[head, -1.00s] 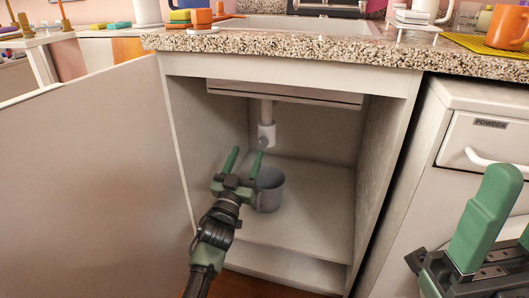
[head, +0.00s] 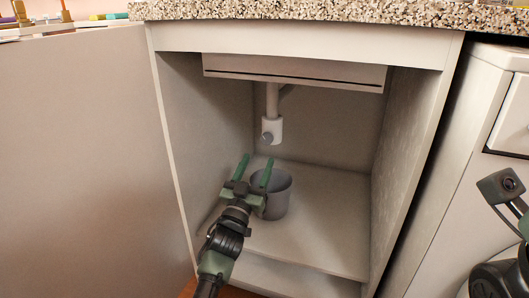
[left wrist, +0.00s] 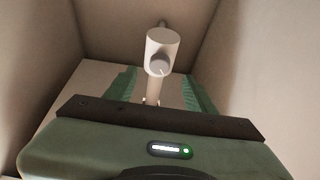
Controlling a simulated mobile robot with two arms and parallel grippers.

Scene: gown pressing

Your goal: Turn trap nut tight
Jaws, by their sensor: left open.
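The white sink trap (head: 273,126) hangs from a pipe inside the open cabinet. The trap nut (head: 267,138) is a small grey round knob on the trap's front. In the left wrist view the nut (left wrist: 159,65) shows ahead, between and beyond the fingers. My left gripper (head: 256,161) is open and empty, below the nut and apart from it, with its green fingers pointing into the cabinet. Part of my right arm shows at the right edge, but its fingers are out of view.
A grey bucket (head: 279,197) stands on the cabinet floor (head: 325,225), just right of my left gripper and partly hidden by it. The open cabinet door (head: 80,165) fills the left side. The sink underside (head: 295,72) is above. Cabinet floor to the right is clear.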

